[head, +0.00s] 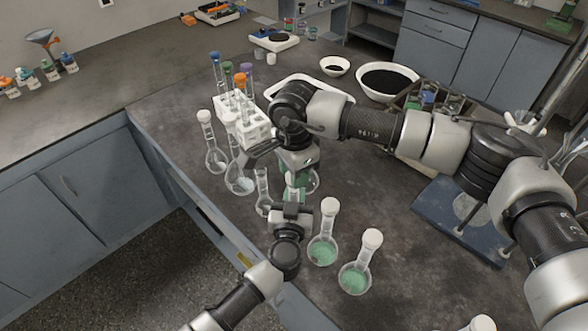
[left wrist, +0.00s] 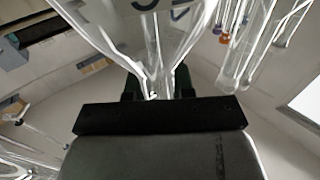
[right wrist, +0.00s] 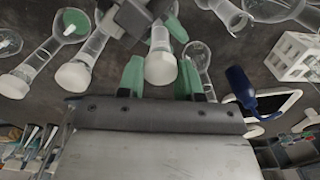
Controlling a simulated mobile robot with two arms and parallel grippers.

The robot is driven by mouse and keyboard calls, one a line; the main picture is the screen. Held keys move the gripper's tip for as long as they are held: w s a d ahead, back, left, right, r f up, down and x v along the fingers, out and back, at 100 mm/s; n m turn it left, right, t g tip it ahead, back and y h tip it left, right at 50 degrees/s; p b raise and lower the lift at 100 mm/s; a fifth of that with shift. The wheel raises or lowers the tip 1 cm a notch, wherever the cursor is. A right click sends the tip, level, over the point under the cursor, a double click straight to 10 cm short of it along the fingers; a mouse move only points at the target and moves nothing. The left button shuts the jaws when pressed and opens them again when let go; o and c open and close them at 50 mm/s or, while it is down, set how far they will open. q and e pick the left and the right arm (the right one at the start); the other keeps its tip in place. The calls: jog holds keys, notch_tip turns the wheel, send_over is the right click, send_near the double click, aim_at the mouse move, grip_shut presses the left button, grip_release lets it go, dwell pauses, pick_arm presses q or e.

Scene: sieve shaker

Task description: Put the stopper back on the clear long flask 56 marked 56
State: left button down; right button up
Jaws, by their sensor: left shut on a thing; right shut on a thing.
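My left gripper (head: 291,212) is at the near table edge. In the left wrist view its fingers (left wrist: 156,88) are shut on the neck of a clear glass flask (left wrist: 152,45), whose dark marking is cut off at the top and only partly readable. My right gripper (head: 297,186) points down just above the left one. In the right wrist view its green fingers (right wrist: 160,78) are shut on a white stopper (right wrist: 160,68). The stopper is in line with a glass neck (right wrist: 160,38) beside my left gripper; I cannot tell whether it is seated.
Two flasks with green contents (head: 322,251) (head: 354,279) and white stoppers stand close to the right. Clear flasks (head: 216,160) (head: 240,181) stand to the left, near a white rack (head: 255,130) of capped tubes. A blue plate (head: 435,215) lies to the right.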

jog(key=m, duration=1.4)
jog(key=o, duration=0.9)
jog(key=shift+s, duration=0.1)
jog(key=shift+r, duration=2.2)
jog(key=shift+c, duration=0.2)
jog(key=shift+r+m, duration=0.6)
jog(key=shift+r, duration=0.35)
jog(key=shift+c, duration=0.2)
